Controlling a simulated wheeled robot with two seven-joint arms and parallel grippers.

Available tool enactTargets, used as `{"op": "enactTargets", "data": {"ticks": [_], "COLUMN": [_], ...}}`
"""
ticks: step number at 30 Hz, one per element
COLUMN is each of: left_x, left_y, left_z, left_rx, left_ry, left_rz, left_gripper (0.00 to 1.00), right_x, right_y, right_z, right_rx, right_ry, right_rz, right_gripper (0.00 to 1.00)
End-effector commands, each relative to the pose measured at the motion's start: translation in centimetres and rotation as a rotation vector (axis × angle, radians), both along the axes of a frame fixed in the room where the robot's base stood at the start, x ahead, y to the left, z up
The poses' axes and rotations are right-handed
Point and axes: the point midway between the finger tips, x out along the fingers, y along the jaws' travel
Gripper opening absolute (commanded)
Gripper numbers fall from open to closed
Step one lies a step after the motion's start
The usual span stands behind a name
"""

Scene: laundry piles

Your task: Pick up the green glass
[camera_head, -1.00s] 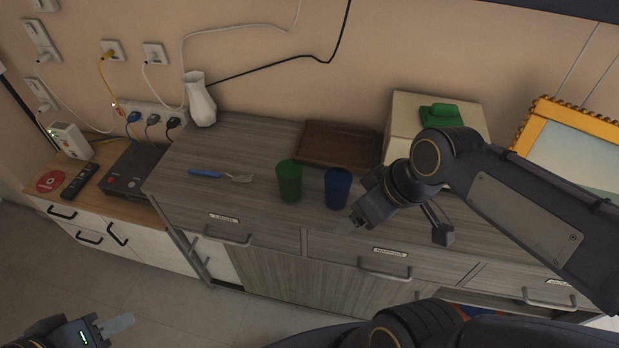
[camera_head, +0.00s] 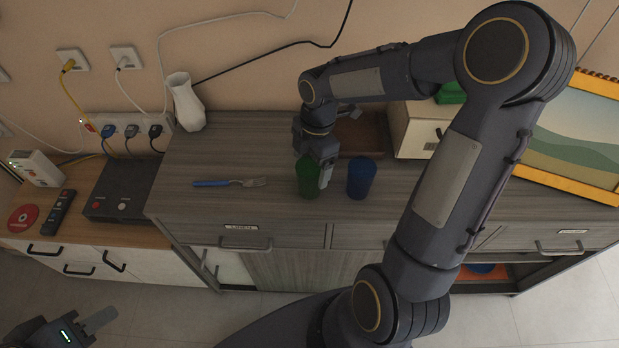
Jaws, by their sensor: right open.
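The green glass (camera_head: 308,185) stands upright on the grey wooden cabinet top, left of the blue glass (camera_head: 361,178). My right gripper (camera_head: 318,172) is open and points down at the green glass from above. One finger shows along the right side of its rim; the other finger is hard to make out. The gripper hides part of the rim, so I cannot tell whether it touches the glass. My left gripper (camera_head: 88,326) is low at the bottom left, away from the cabinet, and its opening is unclear.
The blue glass stands close to the right of my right gripper. A blue-handled fork (camera_head: 225,183) lies to the left and a white vase (camera_head: 186,103) behind it. A brown tray (camera_head: 366,133) and a cream box (camera_head: 416,133) stand at the back.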

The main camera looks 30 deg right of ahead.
Motion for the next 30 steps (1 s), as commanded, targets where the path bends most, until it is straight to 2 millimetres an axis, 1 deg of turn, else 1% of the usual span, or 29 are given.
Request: {"op": "enactTargets", "data": {"ticks": [1,3,6,13,25,30], "left_x": [0.0,0.0,0.0,0.0,0.0,0.0], "left_y": [0.0,0.0,0.0,0.0,0.0,0.0], "left_z": [0.0,-0.1,-0.1,-0.1,-0.1,0.0], "left_rx": [0.000,0.000,0.000,0.000,0.000,0.000], "left_ry": [0.000,0.000,0.000,0.000,0.000,0.000], "left_rz": [0.000,0.000,0.000,0.000,0.000,0.000], "left_gripper": [0.36,0.36,0.36,0.36,0.36,0.36], "right_x": [-0.2,-0.1,-0.1,-0.1,-0.1,-0.1], "right_y": [0.2,0.3,0.3,0.4,0.4,0.4], "right_z": [-0.8,-1.7,-2.3,-2.4,-2.4,-2.3], "right_rx": [0.001,0.001,0.001,0.000,0.001,0.001], "right_ry": [0.005,0.003,0.001,0.000,-0.001,-0.002], "right_rz": [0.001,-0.001,-0.001,-0.002,-0.002,-0.002], "right_gripper": [0.86,0.86,0.86,0.86,0.34,0.33]}}
